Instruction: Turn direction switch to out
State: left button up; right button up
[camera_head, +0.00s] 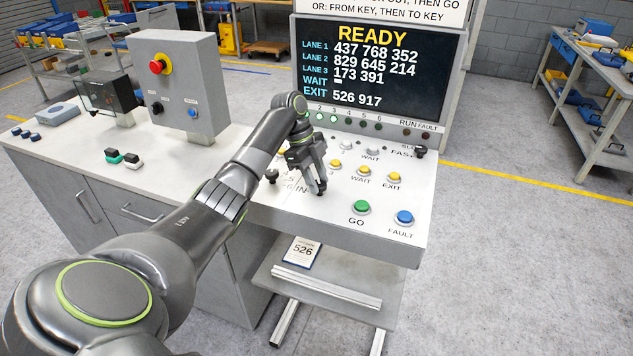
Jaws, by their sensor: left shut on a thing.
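The sloped white control panel (335,215) stands in front of me with a lit screen (380,72) reading READY. My left gripper (318,188) reaches down onto the panel's left-middle part, just right of the printed IN label (302,189). Its fingers are shut on the direction switch, a small dark knob that they mostly hide. The switch's exact angle and any OUT label are hidden. Another black knob (272,175) sits to the left, apart from the fingers. My right gripper is not in view.
Near the fingers are yellow WAIT (363,171) and EXIT (394,177) buttons, a green GO button (361,207) and a blue FAULT button (404,217). A black FAST knob (420,151) is at the right. A grey box with a red stop button (158,65) stands left.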

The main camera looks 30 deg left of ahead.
pick_arm(q)
jog(key=shift+w+r+m, duration=0.1)
jog(key=shift+m, duration=0.5)
jog(key=o, duration=1)
jog(key=shift+c, duration=0.2)
jog(key=shift+a+r+b, duration=0.2)
jog(key=shift+r+b, duration=0.15)
jog(key=shift+b, duration=0.05)
jog(key=p+v, duration=0.9)
jog(key=v, duration=0.7)
jog(key=shift+w+r, duration=0.25)
jog(key=shift+r, duration=0.05)
